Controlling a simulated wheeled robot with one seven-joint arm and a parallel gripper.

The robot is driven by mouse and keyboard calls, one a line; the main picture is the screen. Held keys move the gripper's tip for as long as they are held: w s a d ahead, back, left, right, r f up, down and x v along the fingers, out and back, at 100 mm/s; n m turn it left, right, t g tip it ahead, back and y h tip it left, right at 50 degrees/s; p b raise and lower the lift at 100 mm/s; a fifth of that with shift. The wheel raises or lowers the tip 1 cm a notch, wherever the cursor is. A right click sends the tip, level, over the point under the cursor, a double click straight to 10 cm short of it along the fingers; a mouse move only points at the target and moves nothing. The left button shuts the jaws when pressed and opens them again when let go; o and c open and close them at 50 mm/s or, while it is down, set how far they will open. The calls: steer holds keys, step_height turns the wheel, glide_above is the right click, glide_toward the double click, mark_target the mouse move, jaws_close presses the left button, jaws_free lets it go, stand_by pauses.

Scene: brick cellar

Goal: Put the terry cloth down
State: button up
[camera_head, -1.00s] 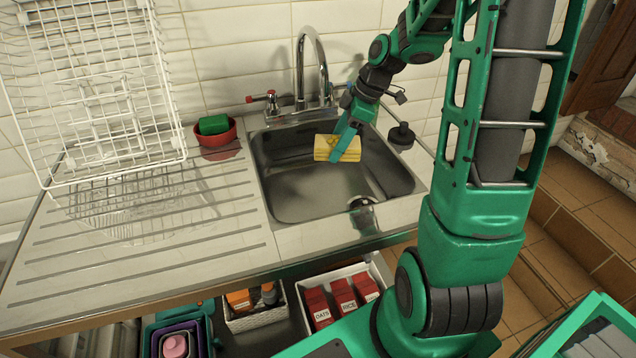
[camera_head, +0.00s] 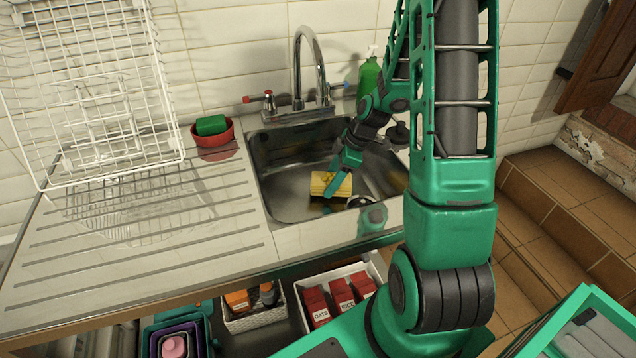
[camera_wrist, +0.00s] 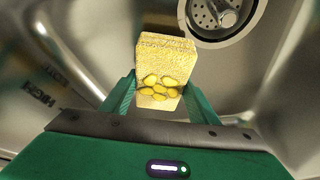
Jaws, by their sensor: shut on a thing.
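The yellow terry cloth (camera_head: 328,184) is a folded block held over the metal sink basin (camera_head: 278,203). In the wrist view the cloth (camera_wrist: 164,62) stands out beyond the fingers, with a cluster of yellow rounded shapes on its near part. My gripper (camera_head: 336,183) is shut on the cloth, one green finger on each side, as the wrist view shows (camera_wrist: 158,95). The cloth appears low inside the basin. I cannot tell whether it touches the basin floor.
The round drain (camera_wrist: 222,14) lies beyond the cloth. A chrome tap (camera_head: 300,70) rises behind the basin. A red bowl with a green sponge (camera_head: 212,126) and a white wire rack (camera_head: 95,110) stand left. A green bottle (camera_head: 369,76) stands behind my arm.

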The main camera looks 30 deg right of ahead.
mark_target(321, 179)
steer(key=a, duration=0.1)
steer(key=w+a, duration=0.2)
steer(key=shift+f, duration=0.25)
steer(key=shift+d+f, duration=0.1)
steer(key=shift+f, duration=0.2)
steer(key=shift+s+f, duration=0.1)
steer(key=shift+f, duration=0.05)
steer(key=o, duration=0.9)
steer(key=shift+o, duration=0.2)
